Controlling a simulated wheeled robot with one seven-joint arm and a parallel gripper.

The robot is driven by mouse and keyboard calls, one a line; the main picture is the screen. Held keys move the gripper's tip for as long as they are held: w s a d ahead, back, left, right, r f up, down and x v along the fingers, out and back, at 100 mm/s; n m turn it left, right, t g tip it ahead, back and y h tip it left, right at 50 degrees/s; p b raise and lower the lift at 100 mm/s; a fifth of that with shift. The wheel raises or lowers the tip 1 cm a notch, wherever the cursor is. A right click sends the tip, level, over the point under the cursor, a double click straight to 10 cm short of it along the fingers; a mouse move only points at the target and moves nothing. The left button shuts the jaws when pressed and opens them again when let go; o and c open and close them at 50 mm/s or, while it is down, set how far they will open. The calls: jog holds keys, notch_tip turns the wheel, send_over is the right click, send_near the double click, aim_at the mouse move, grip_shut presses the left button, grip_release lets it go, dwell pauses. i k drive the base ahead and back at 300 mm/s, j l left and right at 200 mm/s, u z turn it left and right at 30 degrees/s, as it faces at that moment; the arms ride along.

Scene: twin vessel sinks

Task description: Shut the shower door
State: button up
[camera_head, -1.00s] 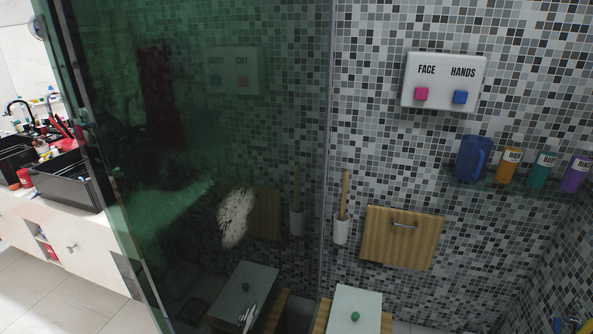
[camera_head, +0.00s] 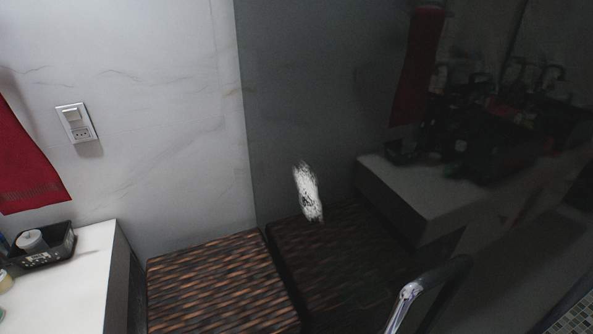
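A dark, reflective glass panel (camera_head: 330,110), which looks like the shower door, fills the right side of the view. Its left vertical edge stands near a white marble wall. A metal and dark bar handle (camera_head: 405,300) shows at the lower right, in front of the glass. The lower end of the handle is cut off by the frame. A white smeared patch (camera_head: 308,192) shows on the glass; I cannot tell if it is a mark or a reflection. My gripper is not in view. How far the door stands open cannot be told from here.
A white counter (camera_head: 75,280) with a black tray (camera_head: 42,246) stands at the left. A red towel (camera_head: 25,160) hangs above it. A woven brown hamper or box (camera_head: 215,280) stands by the wall near the glass edge. Reflected sinks and a towel show in the glass.

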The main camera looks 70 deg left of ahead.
aim_at(416, 166)
jog(key=k+j+u, duration=0.1)
jog(key=u, duration=2.1)
jog(key=k+j+z, duration=0.15)
jog(key=j+z, duration=0.3)
jog(key=k+j+z, duration=0.2)
jog(key=j+z, duration=0.25)
jog(key=k+j+z, duration=0.25)
jog(key=z, duration=0.15)
jog(key=i+l, duration=0.25)
jog(key=l, duration=0.25)
